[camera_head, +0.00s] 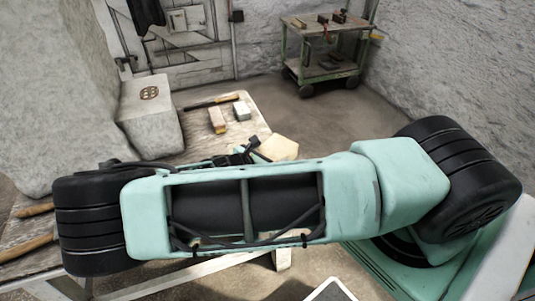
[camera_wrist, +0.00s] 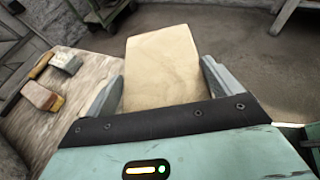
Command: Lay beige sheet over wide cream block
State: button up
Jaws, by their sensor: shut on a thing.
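The beige sheet (camera_wrist: 160,50) is a flat, pale panel between the two fingers of my gripper (camera_wrist: 163,72) in the wrist view. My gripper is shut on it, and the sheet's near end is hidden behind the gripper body. In the head view the sheet (camera_head: 279,148) shows beyond my arm, by the right edge of the table. A pale cream block (camera_head: 242,110) lies on the table; it also shows in the wrist view (camera_wrist: 66,62), left of the sheet and apart from it.
A tan block (camera_head: 217,121) with a browner end lies left of the cream block. A large plaster block (camera_head: 150,112) stands at left. A green trolley (camera_head: 325,65) stands at the back.

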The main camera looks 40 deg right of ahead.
jog(key=shift+f+b, duration=0.3)
jog(key=shift+f, duration=0.35)
jog(key=o, duration=0.9)
jog(key=shift+r, duration=0.1)
jog(key=shift+r+p, duration=1.9)
jog(key=shift+p, duration=0.1)
